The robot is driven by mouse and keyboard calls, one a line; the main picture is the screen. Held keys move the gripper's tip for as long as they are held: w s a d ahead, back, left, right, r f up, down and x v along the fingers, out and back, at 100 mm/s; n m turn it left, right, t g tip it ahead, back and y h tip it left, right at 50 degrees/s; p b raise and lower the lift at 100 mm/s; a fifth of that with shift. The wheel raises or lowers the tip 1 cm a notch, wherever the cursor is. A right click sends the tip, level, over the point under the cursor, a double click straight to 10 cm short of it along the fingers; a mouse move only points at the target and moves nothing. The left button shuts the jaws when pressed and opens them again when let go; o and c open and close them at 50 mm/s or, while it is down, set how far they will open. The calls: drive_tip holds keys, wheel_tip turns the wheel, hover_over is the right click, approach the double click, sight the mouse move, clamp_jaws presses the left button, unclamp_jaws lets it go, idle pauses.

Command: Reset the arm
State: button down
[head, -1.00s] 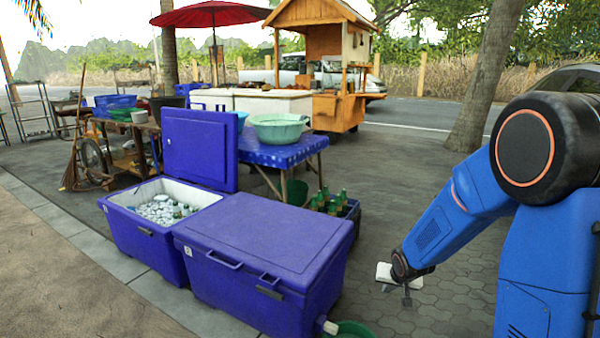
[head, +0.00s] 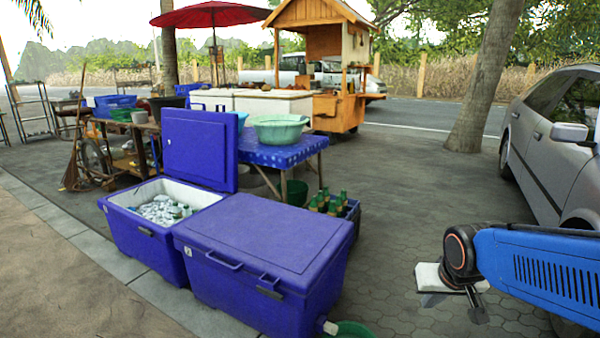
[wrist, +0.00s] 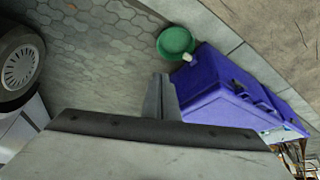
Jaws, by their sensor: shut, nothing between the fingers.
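My gripper (head: 476,306) is at the lower right of the head view, over the paved ground. Its blue arm link reaches in from the right edge. In the wrist view the gripper's fingers (wrist: 160,97) are together at the middle, with nothing between them. The gripper touches nothing. A blue closed cooler (head: 265,250) stands left of it in the head view, and it also shows at the right of the wrist view (wrist: 225,85).
A green basin (head: 352,329) sits by the cooler. An open cooler (head: 150,235) with ice stands further left. A bottle crate (head: 350,212) and a blue table (head: 275,150) are behind. A silver car (head: 550,150) stands on the right. The paving between is clear.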

drive_tip(key=s+a+r+n, duration=0.1)
drive_tip(key=s+r, duration=0.2)
drive_tip(key=s, duration=1.2)
drive_tip(key=shift+g+y, duration=0.3)
drive_tip(key=c, duration=2.4)
unclamp_jaws()
drive_tip(key=shift+w+a, duration=0.1)
drive_tip(key=shift+c, duration=0.2)
